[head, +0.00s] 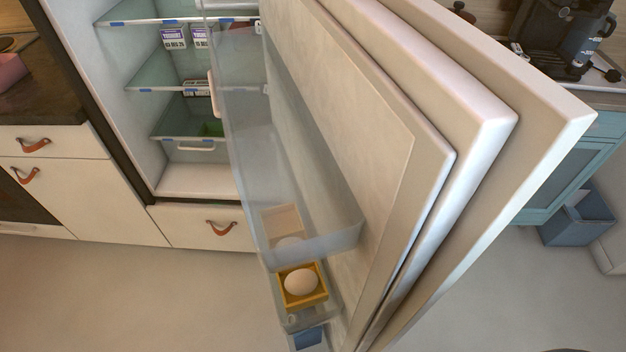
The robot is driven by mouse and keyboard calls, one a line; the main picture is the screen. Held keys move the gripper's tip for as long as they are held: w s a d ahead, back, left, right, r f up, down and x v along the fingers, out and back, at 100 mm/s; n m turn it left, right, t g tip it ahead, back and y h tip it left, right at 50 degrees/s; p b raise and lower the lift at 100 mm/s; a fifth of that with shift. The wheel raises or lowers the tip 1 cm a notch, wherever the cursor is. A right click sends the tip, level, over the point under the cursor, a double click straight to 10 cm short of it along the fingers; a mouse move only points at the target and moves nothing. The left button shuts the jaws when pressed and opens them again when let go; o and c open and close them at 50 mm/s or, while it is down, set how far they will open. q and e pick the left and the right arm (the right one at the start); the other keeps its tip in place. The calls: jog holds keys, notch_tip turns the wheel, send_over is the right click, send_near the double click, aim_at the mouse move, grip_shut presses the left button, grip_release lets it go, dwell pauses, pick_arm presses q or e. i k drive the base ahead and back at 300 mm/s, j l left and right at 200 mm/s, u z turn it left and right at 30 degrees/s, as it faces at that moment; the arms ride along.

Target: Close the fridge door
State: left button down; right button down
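The fridge door (350,95) stands wide open and swings out toward me, filling the middle and right of the head view. Its inner side faces left, with clear door bins (300,215) on it. An egg (301,282) sits in a yellow holder in a lower bin. The fridge interior (190,180) is open at the upper left, with glass shelves and a drawer. The door's outer face and any handle on it are hidden. Neither of my grippers is in view.
Cream cabinets with leather pulls (221,227) stand left of and below the fridge. A blue-green cabinet (570,170) with a coffee machine (560,35) stands behind the door at right, beside a blue bin (577,218). The floor (130,300) at the lower left is clear.

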aim_at(408, 138)
jog(key=l+u, duration=0.2)
jog(key=l, duration=0.15)
jog(key=k+l+u, duration=0.2)
jog(key=l, duration=0.15)
jog(key=k+l+u, duration=0.15)
jog(key=l, duration=0.2)
jog(key=l+u, duration=0.2)
jog(key=l, duration=0.15)
jog(key=k, duration=0.05)
